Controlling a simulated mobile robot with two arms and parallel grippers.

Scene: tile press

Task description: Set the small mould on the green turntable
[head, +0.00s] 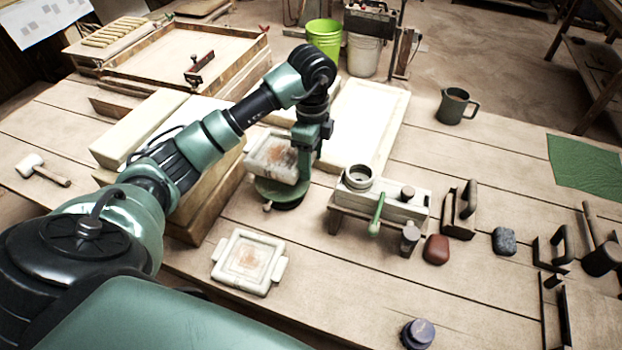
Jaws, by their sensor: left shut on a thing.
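A pale square mould (272,157) with a rust-brown stained middle is at the end of my left arm. My left gripper (302,160) comes down from above and is shut on the mould's right side; its fingertips are partly hidden. The green turntable (272,190) stands on the table just below this mould, its top mostly covered by it. I cannot tell whether the mould touches the turntable. A second pale mould (248,262) with side lugs lies flat on the table nearer to me. My right gripper is not in view.
A wooden stand with a metal ring and green-handled tool (377,212) is right of the turntable. Stacked boards (135,128) are to the left, and a white-topped board (362,125) lies behind. A purple-lidded jar (418,333) is at the front. Bare tabletop surrounds the second mould.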

